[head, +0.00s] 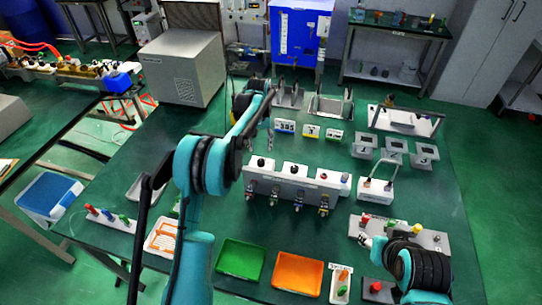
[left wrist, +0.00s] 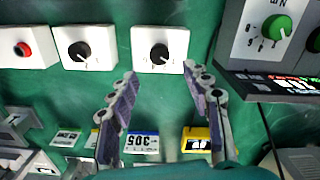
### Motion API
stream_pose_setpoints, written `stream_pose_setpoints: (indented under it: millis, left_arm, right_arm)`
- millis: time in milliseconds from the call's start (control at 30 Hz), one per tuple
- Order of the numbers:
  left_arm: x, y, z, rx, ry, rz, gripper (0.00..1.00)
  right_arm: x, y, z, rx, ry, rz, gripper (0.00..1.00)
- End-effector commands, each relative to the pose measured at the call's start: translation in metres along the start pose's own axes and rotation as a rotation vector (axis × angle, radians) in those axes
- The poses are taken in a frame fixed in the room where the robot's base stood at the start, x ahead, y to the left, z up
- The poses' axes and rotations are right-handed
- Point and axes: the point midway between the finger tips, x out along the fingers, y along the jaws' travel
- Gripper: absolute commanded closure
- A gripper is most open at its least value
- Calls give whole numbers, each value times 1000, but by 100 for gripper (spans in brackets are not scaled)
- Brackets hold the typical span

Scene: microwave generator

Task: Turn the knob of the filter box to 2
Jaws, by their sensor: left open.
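In the left wrist view a grey box (left wrist: 246,55) with a green knob (left wrist: 278,27) and a numbered dial stands at the upper right. White modules with black knobs (left wrist: 159,52) (left wrist: 78,50) stand left of it. No readable label tells me which is the filter box. My left gripper (left wrist: 160,72) is open and empty, its fingertips spread just short of the nearer black knob and apart from it.
Small number signs (head: 311,131) stand behind the knob row. Green (head: 240,259) and orange (head: 298,272) trays lie at the table's front. A white carrier with a handle (head: 375,190) stands right of the row. The green tabletop behind the orange tray is partly clear.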

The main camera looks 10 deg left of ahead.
Motion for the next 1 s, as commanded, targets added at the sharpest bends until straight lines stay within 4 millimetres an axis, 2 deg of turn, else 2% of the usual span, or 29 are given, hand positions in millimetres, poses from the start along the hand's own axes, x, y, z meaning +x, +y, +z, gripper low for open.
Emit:
stream_pose_setpoints:
  millis: [500, 867, 900, 1000]
  left_arm:
    - [72, 0, -1, -1, -2, 0, 51]
    - [79, 0, -1, -1, -2, 0, 51]
    - [79, 0, -1, -1, -2, 0, 54]
    - [79, 0, -1, -1, -2, 0, 80]
  right_arm:
    - [17, 0, 12, 0, 0, 0, 55]
    - [18, 0, 13, 0, 0, 0, 55]
    - [18, 0, 13, 0, 0, 0, 55]
    - [18, 0, 13, 0, 0, 0, 55]
